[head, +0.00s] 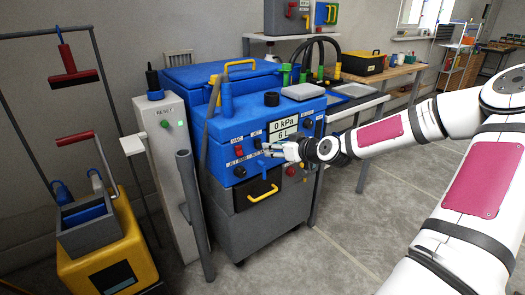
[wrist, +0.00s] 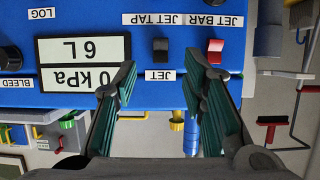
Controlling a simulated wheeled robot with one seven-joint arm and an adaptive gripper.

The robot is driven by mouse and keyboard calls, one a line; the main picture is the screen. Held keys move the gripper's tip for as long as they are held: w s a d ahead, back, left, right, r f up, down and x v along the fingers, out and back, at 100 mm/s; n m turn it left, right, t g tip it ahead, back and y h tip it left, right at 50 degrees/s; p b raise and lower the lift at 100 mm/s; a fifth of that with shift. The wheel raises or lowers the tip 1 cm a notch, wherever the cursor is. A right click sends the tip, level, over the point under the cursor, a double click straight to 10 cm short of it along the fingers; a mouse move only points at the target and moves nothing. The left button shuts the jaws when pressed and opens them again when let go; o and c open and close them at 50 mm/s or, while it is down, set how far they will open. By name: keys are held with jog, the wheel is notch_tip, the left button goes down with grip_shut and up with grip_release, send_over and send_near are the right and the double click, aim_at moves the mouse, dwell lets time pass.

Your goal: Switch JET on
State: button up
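The JET switch (wrist: 160,50) is a small black rocker on the machine's blue front panel, with its JET label (wrist: 159,75) beside it in the upside-down wrist view. In the head view the switch (head: 257,143) is small, left of the display, and its position is hard to tell. My gripper (head: 264,150) is in front of the panel, close to the switch. In the wrist view my gripper (wrist: 160,66) is open and empty, its two fingers on either side of the JET label. Whether a finger touches the panel cannot be told.
A red switch (wrist: 215,51) sits beside the JET switch, partly behind a finger. The display (wrist: 84,63) reads 0 kPa and 6 L. Black knobs and a drawer with a yellow handle (head: 263,193) are nearby. A grey post (head: 192,205) stands left of the machine.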

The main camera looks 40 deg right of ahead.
aim_at(259, 146)
jog(key=b+x, duration=0.2)
jog(key=x, duration=0.6)
jog(key=shift+a, duration=0.1)
